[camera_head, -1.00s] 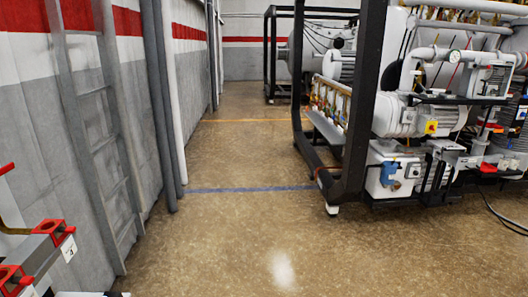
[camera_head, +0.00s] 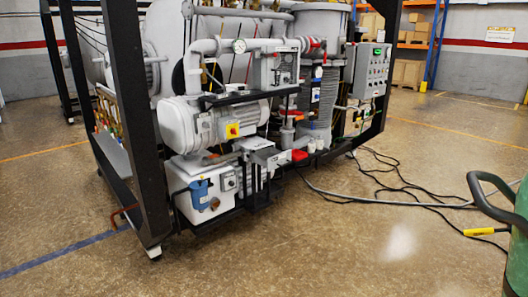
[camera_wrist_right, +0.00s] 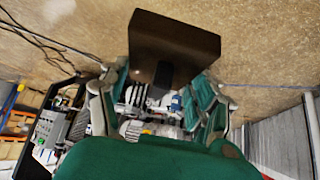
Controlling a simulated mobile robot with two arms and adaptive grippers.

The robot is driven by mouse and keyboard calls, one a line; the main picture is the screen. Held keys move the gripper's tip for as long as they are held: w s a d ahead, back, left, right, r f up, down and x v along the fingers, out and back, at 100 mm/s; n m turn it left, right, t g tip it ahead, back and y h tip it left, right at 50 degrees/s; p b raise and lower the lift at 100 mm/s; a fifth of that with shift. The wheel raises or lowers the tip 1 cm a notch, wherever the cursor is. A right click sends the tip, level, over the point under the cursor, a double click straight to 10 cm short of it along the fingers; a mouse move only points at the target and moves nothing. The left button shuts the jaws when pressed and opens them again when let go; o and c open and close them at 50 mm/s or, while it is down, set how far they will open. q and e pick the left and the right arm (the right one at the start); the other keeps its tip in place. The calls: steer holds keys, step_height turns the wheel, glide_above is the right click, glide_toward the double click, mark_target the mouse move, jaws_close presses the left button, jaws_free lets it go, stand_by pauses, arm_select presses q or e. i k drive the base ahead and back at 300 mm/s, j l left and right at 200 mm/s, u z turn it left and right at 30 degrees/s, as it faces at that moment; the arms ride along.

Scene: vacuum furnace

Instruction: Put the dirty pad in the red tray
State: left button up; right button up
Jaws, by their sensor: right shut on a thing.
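In the right wrist view my right gripper (camera_wrist_right: 163,84), with green and grey fingers, is shut on a dark brown, block-like thing (camera_wrist_right: 172,40) with a flat square face and a dark stem. This looks like the dirty pad. It is held clear of the floor, and part of it between the fingers is hidden. Neither gripper shows in the head view. I see no red tray in either view now.
The black-framed vacuum furnace (camera_head: 215,122) stands left of centre, with its control box (camera_head: 371,68) on its right. Cables and a hose (camera_head: 380,201) lie on the floor. A green cylinder (camera_head: 518,245) with a dark handle stands at the right edge. The front floor (camera_head: 300,255) is clear.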

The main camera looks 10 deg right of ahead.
mark_target(296, 156)
steer(key=i+z, duration=0.35)
steer(key=i, duration=2.25)
steer(key=i+u, duration=0.1)
steer(key=i, duration=0.35)
steer(key=i+l+u, duration=0.1)
steer(key=i, duration=0.35)
steer(key=i+l+u, duration=0.15)
steer(key=i, duration=0.35)
steer(key=i+l+u, duration=0.1)
steer(key=i, duration=0.35)
steer(key=l, duration=0.1)
